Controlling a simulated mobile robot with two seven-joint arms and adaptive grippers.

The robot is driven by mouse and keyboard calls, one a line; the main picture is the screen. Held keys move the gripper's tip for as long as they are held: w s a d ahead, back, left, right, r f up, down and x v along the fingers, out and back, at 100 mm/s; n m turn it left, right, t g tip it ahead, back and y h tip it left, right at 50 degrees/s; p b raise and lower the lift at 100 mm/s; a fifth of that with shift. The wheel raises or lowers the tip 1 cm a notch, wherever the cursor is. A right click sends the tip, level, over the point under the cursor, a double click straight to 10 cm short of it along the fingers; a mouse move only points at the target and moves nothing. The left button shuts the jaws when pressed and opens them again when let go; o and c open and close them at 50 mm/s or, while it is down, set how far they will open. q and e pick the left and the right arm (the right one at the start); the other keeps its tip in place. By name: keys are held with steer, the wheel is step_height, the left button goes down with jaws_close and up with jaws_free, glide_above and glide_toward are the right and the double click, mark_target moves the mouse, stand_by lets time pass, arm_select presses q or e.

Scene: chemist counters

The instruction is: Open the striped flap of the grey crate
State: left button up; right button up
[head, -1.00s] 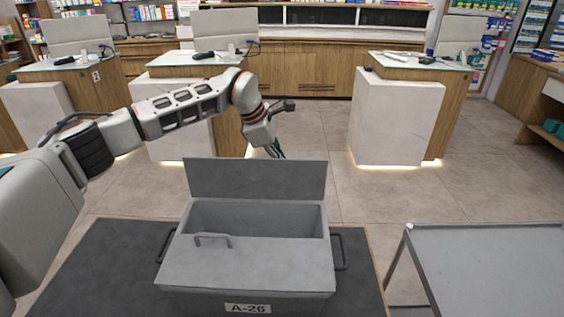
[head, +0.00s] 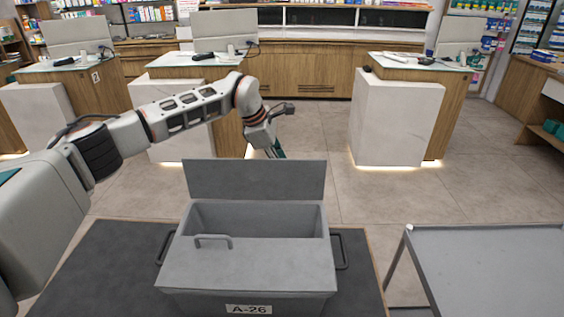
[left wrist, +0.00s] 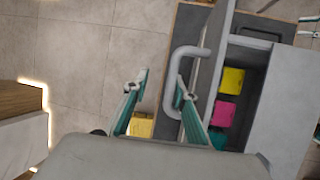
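The grey crate (head: 325,284), labelled A-26, stands on a dark-topped surface. Its near flap (head: 240,266), with a bar handle (head: 213,240), lies shut. Its far flap (head: 255,180) stands upright; I see no stripes on either flap. My left gripper (head: 275,150) is beyond the upright flap, its tips partly hidden by it. In the left wrist view, the gripper (left wrist: 163,80) is open and empty, beside the handle (left wrist: 179,65) on that flap's outer side. Yellow (left wrist: 232,80) and pink (left wrist: 223,113) items lie inside the crate. My right gripper is not in view.
A grey table (head: 490,262) stands at the right. White-fronted counters (head: 395,120) stand farther back, with clear tiled floor (head: 310,135) between. A yellow object (left wrist: 140,125) shows low between the fingers in the left wrist view.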

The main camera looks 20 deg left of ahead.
arm_select(q)
steer(key=v, duration=1.2)
steer(key=shift+s+r, duration=0.2)
